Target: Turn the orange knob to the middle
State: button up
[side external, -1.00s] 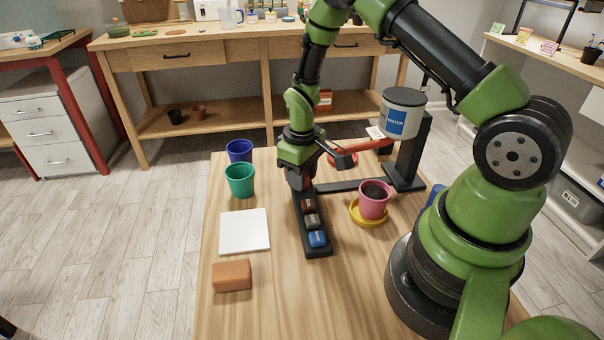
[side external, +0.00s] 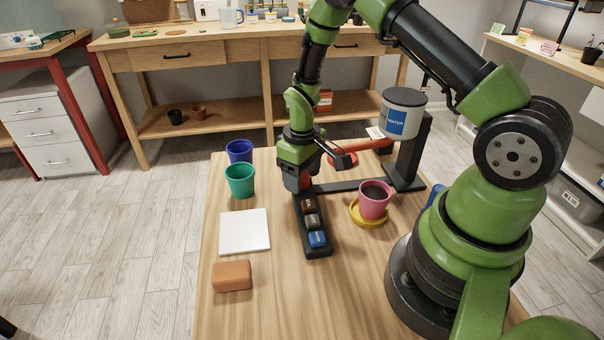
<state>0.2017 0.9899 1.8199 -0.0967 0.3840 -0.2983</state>
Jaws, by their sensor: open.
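My gripper (side external: 299,188) points down at the far end of a narrow black strip (side external: 318,253) on the wooden table. Its jaws are open, though they look small and partly hidden here. The strip carries a brown-red block (side external: 308,205), a grey block (side external: 312,220) and a blue block (side external: 317,238) in a row. A reddish-orange patch shows right at my gripper. I cannot tell whether it is the orange knob or part of the gripper. No knob shows clearly elsewhere, and its setting cannot be read.
A pink pot (side external: 374,202) on a yellow saucer (side external: 357,219) stands right of the strip. Green (side external: 240,181) and blue (side external: 239,151) pots, a white tile (side external: 244,232) and an orange-brown block (side external: 232,276) lie left.

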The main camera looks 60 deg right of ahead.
notch_tip(320, 180, up, 10)
jog(key=shift+f, duration=0.1)
dwell(0.4)
jog(key=s+a+r+m+t, duration=0.1)
jog(key=s+a+r+t, duration=0.15)
jog(key=r, duration=0.45)
jog(key=s+a+r+m+t, duration=0.1)
jog(key=s+a+r, duration=0.15)
jog(key=r, duration=0.45)
jog(key=s+a+r+m+t+y, duration=0.1)
jog(key=s+a+r+t, duration=0.1)
jog(key=s, duration=0.4)
jog(key=s+a+r+m+t+y, duration=0.1)
jog(key=s+a+r, duration=0.1)
jog(key=s, duration=0.3)
jog(key=shift+s+r+t, duration=0.35)
jog(key=shift+s+r, duration=0.05)
jog(key=shift+r, duration=0.15)
